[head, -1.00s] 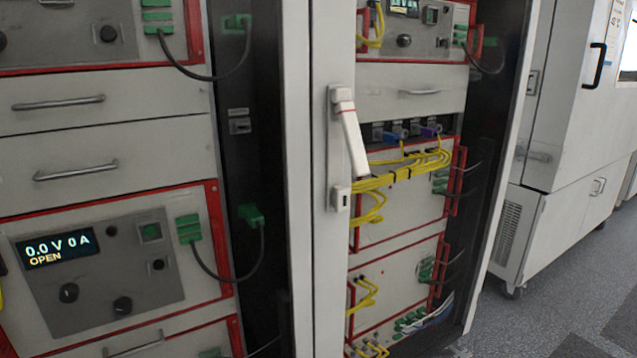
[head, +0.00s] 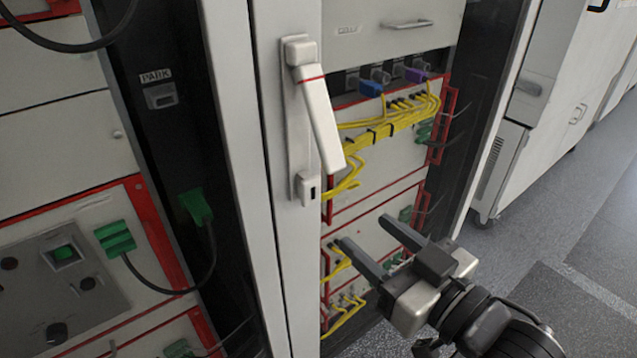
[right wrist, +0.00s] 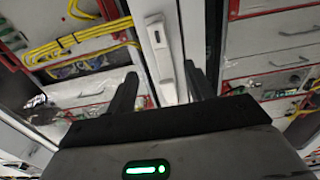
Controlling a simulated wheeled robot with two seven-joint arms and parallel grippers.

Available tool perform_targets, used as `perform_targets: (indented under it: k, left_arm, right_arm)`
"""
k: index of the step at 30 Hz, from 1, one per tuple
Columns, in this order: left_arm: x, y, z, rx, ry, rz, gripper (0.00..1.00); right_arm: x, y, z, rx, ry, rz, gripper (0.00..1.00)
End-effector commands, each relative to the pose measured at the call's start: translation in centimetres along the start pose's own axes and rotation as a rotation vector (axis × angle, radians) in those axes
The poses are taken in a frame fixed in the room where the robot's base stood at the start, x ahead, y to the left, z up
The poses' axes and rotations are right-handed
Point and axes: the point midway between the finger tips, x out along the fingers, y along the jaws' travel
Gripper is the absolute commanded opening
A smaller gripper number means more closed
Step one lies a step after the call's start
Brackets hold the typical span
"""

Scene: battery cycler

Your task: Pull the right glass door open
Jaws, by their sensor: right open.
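The right glass door has a white frame post (head: 270,150) with a white lever handle (head: 320,120) on it. The lever's lower end stands out from its mounting plate, tilted to the right. The lever has a thin red line near its top. My right gripper (head: 363,231) is open and empty, below and to the right of the lever, apart from it. In the right wrist view the handle (right wrist: 159,55) appears between the open fingers, ahead of them. I cannot tell whether the door is fully against the cabinet. My left gripper is not in view.
Behind the door are yellow cables (head: 400,118) and red-edged modules. The left bay holds a module with green connectors (head: 115,237). A white cabinet (head: 545,100) stands at the right. The grey floor (head: 550,235) in front of it is clear.

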Motion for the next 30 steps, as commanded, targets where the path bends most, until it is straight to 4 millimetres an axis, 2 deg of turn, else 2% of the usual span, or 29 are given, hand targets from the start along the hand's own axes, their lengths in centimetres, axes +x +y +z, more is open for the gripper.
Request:
perform_targets:
  k: [1,9,15,21,30]
  left_arm:
    - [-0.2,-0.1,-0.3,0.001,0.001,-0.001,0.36]
    - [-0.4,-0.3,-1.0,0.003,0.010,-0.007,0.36]
    - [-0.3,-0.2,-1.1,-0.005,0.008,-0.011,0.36]
    - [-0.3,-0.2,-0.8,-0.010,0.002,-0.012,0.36]
    - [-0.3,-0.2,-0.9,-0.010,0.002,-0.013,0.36]
  right_arm:
    - [1.3,0.1,-0.4,0.000,0.005,0.002,0.53]
    - [7.2,0.0,-0.2,-0.002,0.002,0.001,0.53]
    - [10.6,0.0,-0.1,-0.001,0.000,0.001,0.53]
    - [12.2,0.0,0.0,-0.001,0.000,0.001,0.53]
    - [12.4,0.0,0.1,-0.002,-0.002,0.001,0.53]
